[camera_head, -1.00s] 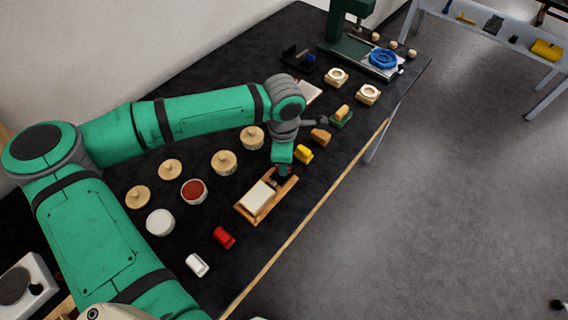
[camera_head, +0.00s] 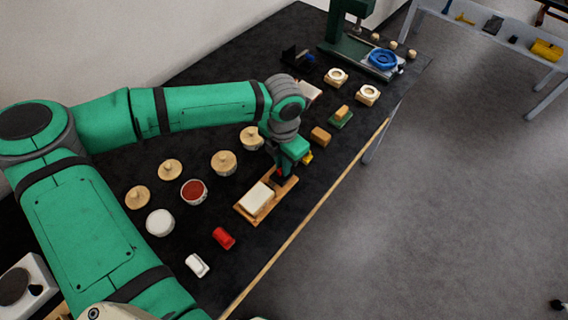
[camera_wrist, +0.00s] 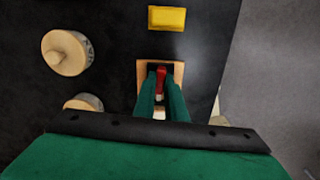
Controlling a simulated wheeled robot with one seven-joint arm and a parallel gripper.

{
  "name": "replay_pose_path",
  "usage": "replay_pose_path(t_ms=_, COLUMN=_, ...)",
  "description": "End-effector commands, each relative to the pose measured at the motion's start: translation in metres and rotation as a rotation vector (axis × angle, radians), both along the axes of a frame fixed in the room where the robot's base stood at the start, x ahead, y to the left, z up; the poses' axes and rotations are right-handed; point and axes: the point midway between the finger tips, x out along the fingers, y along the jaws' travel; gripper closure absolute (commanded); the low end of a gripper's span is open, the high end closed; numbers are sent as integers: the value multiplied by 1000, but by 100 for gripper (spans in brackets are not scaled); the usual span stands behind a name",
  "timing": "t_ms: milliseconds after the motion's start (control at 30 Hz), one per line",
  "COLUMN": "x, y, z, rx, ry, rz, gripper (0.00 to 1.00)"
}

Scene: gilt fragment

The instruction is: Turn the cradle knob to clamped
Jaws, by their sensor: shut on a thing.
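The cradle (camera_head: 247,211) is a wooden frame on the dark bench, holding a pale block (camera_head: 257,196). Its red knob (camera_wrist: 160,77) shows at the cradle's far end in the wrist view, between my fingers, pointing roughly along the frame. My gripper (camera_wrist: 161,92) comes down over that end, its green fingers shut on the knob. In the head view my gripper (camera_head: 282,175) is at the cradle's upper right end, and only a bit of red shows there. No clamped mark can be made out.
A yellow block (camera_wrist: 167,18) lies just beyond the cradle, partly behind my wrist in the head view. Lidded round pots (camera_head: 223,162) stand to the left. A red block (camera_head: 223,238) and a white block (camera_head: 197,264) lie nearer. The bench edge (camera_head: 318,207) runs close on the right.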

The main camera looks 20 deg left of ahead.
Motion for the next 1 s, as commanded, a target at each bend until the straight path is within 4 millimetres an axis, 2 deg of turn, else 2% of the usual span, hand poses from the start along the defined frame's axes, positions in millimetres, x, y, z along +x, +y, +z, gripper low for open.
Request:
replay_pose_path(t_ms=300, x=-2, y=1, z=-1, rx=0, ry=3, rz=88, gripper=100)
replay_pose_path(t_ms=767, x=-2, y=1, z=-1, rx=1, ry=3, rz=97, gripper=100)
replay_pose_path(t_ms=800, x=-1, y=1, z=-1, rx=1, ry=3, rz=97, gripper=80)
replay_pose_path(t_ms=833, x=-1, y=1, z=-1, rx=1, ry=3, rz=97, gripper=72)
replay_pose_path(t_ms=1000, x=-1, y=0, z=-1, rx=0, ry=1, rz=96, gripper=70)
